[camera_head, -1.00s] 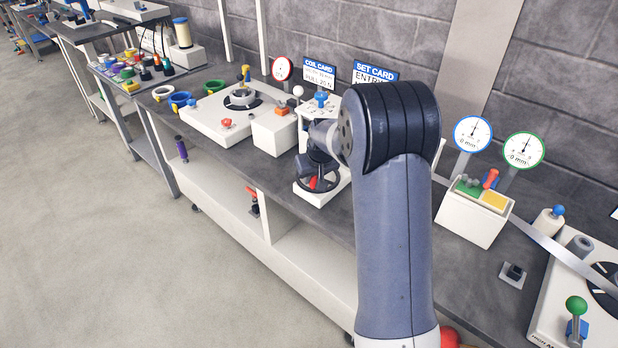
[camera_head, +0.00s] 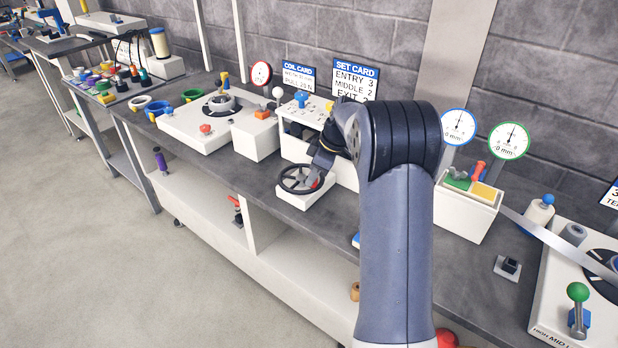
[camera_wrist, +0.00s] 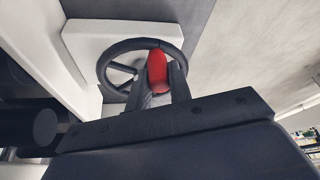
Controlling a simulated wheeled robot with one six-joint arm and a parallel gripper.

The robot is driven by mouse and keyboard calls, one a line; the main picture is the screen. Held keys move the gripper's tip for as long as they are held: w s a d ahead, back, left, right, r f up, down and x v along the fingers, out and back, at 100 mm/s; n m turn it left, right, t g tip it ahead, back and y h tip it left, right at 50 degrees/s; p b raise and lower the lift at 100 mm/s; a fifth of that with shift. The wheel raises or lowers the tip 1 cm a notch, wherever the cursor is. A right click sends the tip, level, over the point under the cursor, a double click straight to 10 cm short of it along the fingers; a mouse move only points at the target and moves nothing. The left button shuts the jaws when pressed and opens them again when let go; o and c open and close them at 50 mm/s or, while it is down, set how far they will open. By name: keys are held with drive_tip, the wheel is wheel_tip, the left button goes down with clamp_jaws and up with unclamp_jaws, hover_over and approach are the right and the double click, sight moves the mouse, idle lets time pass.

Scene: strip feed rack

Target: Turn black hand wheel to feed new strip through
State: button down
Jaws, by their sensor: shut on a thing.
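The black hand wheel (camera_head: 300,180) lies on a white block (camera_head: 307,198) at the front of the bench, left of my arm. In the wrist view its black rim and spokes (camera_wrist: 121,74) show, with a red handle (camera_wrist: 157,72) on the rim. My gripper (camera_wrist: 160,82) is shut on the red handle, one dark finger on each side. In the head view my gripper (camera_head: 318,176) is small and partly blocks the wheel's right side. No strip shows in the wrist view.
A white box with knobs (camera_head: 300,117) stands behind the wheel. A white box with coloured blocks (camera_head: 463,208) and two dial gauges (camera_head: 459,126) stands right of my arm. A metal strip (camera_head: 553,238) runs from it to the right machine. My arm hides the bench between.

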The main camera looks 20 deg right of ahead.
drive_tip(key=shift+w+d+n+g+p, duration=0.25)
drive_tip(key=shift+d+n+g, duration=0.1)
drive_tip(key=shift+n, duration=0.45)
drive_tip(key=shift+w+d+n+g+p, duration=0.1)
drive_tip(key=shift+w+d+n+g, duration=0.2)
drive_tip(key=shift+n, duration=0.5)
drive_tip(key=shift+s, duration=0.1)
drive_tip(key=c, duration=1.3)
unclamp_jaws()
drive_tip(key=v, duration=1)
drive_tip(key=shift+d+r, duration=0.3)
drive_tip(key=shift+d, duration=0.05)
